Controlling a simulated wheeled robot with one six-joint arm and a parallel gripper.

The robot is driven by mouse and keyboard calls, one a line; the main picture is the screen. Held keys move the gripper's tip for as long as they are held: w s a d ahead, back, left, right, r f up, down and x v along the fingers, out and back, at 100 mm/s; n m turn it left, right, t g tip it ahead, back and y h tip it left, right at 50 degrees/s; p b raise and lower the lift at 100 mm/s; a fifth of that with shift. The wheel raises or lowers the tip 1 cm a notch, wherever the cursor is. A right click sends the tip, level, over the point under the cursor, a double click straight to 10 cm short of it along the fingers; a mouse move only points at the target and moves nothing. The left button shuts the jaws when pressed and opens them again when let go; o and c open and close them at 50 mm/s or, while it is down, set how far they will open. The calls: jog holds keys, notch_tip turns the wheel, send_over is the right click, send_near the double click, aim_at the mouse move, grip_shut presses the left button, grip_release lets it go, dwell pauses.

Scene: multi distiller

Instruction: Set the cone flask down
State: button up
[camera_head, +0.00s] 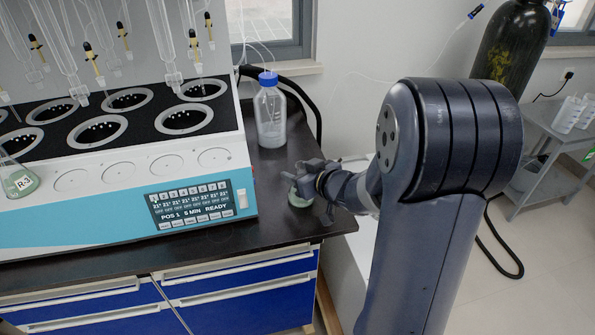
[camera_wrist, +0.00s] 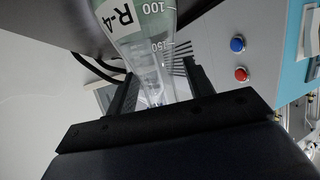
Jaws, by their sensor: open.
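The cone flask (camera_head: 299,199) stands on the dark bench top, right of the distiller and close to the bench's right end. Its greenish lower part shows beneath my gripper (camera_head: 307,178). In the wrist view the clear flask (camera_wrist: 143,38) carries an "R-4" label and volume marks. My gripper (camera_wrist: 160,88) is open, with one black finger on each side of the flask's neck. I cannot tell whether either finger touches the glass. My gripper hides most of the flask's upper part in the head view.
The distiller (camera_head: 125,220) fills the left, with a panel reading "READY". Another flask (camera_head: 18,180) stands on its left end. A blue-capped bottle (camera_head: 269,112) stands behind my gripper. A grey cart (camera_head: 560,140) and dark gas cylinder (camera_head: 510,45) are at right.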

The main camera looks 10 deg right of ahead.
jog(key=p+v, duration=0.2)
jog(key=v, duration=0.9)
jog(key=shift+s+p, duration=0.15)
jog(key=shift+p, duration=0.15)
jog(key=shift+c, duration=0.5)
